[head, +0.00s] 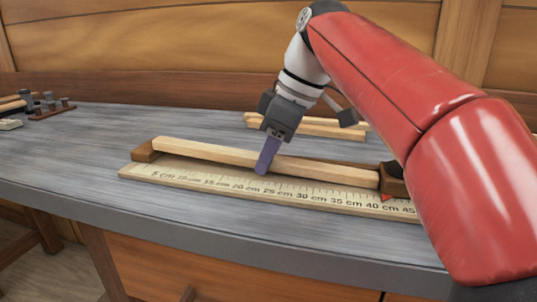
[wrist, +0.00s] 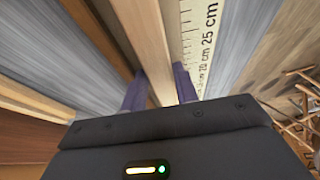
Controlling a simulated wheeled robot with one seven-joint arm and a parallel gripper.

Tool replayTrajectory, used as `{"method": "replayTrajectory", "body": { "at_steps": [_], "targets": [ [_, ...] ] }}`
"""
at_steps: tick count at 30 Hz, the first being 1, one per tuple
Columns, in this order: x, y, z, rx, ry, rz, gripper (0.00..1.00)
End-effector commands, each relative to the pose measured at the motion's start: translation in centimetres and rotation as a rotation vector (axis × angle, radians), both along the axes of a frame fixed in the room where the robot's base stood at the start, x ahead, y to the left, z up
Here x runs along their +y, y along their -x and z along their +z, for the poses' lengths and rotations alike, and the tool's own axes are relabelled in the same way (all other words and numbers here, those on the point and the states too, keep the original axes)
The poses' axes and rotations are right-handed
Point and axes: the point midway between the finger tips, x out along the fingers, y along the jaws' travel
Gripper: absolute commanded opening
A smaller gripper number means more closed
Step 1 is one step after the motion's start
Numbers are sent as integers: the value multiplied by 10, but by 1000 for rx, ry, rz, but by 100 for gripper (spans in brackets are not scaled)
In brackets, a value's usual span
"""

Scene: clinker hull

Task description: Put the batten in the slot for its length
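A long pale batten (head: 200,152) lies along the back of a measuring board (head: 165,177) marked in centimetres. Its left end is at a brown wooden block (head: 143,151), and its right end is near another brown block (head: 396,181), partly hidden by my arm. My gripper (head: 265,160) reaches down over the batten near its middle, one purple finger on each side. In the wrist view the batten (wrist: 148,40) fills the narrow gap between the fingers (wrist: 160,88), which look closed on it. The batten looks still down at the board. No length slots can be made out.
More pale wood strips (head: 310,127) lie behind on the grey bench (head: 110,135). A small brown rack with grey pegs (head: 52,112) stands at the far left. A small red mark shows by the right block. The bench between rack and board is clear.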

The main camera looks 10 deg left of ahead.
Motion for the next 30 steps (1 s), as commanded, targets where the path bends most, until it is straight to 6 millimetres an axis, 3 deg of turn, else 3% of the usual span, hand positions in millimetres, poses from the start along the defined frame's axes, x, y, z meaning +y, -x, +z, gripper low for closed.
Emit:
{"method": "replayTrajectory", "body": {
  "at_steps": [4, 16, 21, 30],
  "targets": [
    [0, -1, -1, 0, -1, -1, 47],
    [0, -1, 2, -8, -5, -4, 47],
    [0, -1, -5, -9, -5, -5, 47],
    [-17, -2, 52, -9, -5, -7, 47]
  ]
}}
